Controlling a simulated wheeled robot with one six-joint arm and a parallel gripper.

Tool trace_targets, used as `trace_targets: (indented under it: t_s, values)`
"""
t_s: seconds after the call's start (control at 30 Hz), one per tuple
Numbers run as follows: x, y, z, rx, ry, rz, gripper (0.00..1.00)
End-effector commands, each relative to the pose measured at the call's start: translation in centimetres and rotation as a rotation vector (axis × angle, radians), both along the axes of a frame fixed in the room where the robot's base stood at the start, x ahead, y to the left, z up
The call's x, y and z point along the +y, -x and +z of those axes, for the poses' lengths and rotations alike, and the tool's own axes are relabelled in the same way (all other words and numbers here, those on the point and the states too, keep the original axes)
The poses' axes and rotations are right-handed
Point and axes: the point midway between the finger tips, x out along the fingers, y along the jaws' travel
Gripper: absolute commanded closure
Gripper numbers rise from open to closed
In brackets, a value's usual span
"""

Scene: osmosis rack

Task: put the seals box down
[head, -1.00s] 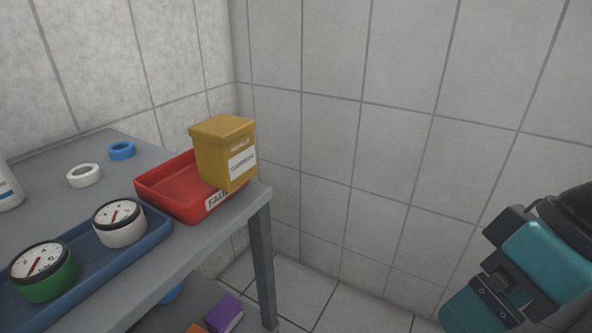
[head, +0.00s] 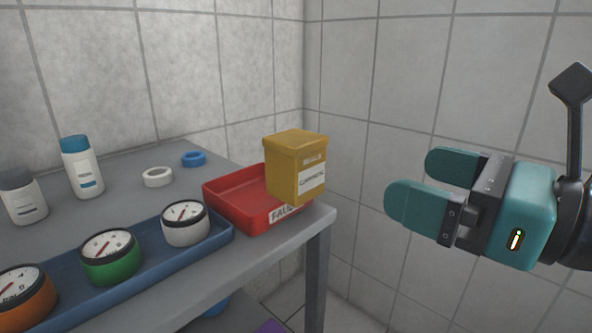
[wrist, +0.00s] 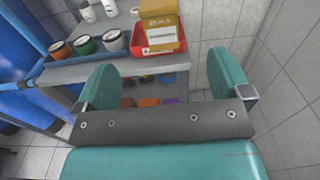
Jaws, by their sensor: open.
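A yellow lidded box (head: 297,165) with a white label stands upright at the right end of the red tray (head: 235,203) on the table. Its label is too small to read surely, so I cannot tell whether it is the seals box. It also shows in the wrist view (wrist: 158,20). My gripper (head: 412,180) is open and empty, in the air to the right of the table and apart from the box. In the wrist view its fingers (wrist: 166,78) are wide apart with nothing between them.
A blue tray (head: 70,295) holds several gauges along the table's front. White bottles (head: 82,168), a white ring (head: 157,177) and a blue ring (head: 194,159) stand behind. Orange and purple boxes (wrist: 148,102) sit below the tabletop. Tiled walls close the back and right.

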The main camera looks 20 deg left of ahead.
Motion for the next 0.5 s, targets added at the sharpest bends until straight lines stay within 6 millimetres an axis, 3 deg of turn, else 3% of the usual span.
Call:
trace_targets:
  t_s: [0.5]
  values:
    - [3.5, -1.5, 0.8, 0.027, -0.016, 0.002, 0.04]
